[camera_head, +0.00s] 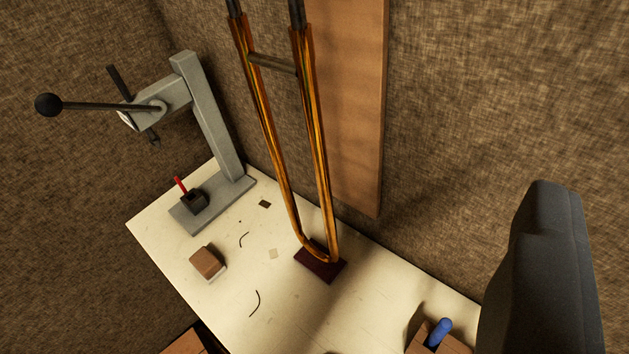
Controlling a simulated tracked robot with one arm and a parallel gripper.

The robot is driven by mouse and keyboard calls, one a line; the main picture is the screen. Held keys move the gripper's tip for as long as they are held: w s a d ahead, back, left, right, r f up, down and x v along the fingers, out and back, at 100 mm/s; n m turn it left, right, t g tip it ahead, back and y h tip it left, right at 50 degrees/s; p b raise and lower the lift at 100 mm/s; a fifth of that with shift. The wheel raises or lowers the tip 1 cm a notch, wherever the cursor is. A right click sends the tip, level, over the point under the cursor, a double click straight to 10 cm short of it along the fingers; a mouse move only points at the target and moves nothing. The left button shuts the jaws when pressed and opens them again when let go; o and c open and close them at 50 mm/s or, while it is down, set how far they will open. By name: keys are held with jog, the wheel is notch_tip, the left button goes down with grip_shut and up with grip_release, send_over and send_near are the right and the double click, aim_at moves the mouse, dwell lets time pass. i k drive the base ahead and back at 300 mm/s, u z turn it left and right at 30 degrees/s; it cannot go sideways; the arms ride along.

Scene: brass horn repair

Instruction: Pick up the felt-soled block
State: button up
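A small brown block (207,263) with a pale lower layer, which looks like the felt-soled block, sits on the cream bench top (250,310), left of centre. Nothing touches it. A dark grey part of my gripper (545,265), apparently one finger, stands large at the right edge, far to the right of the block in the picture. The other finger is not visible, so the opening and anything in it cannot be seen.
A grey lever press (212,120) with a black-knobbed handle stands behind the block. A brass slide (318,150) rises from a dark red pad (320,265) to its right. A blue-handled item (438,333) is at the lower right. Small scraps lie between.

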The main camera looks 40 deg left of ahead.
aim_at(203, 261)
jog(key=u, duration=1.35)
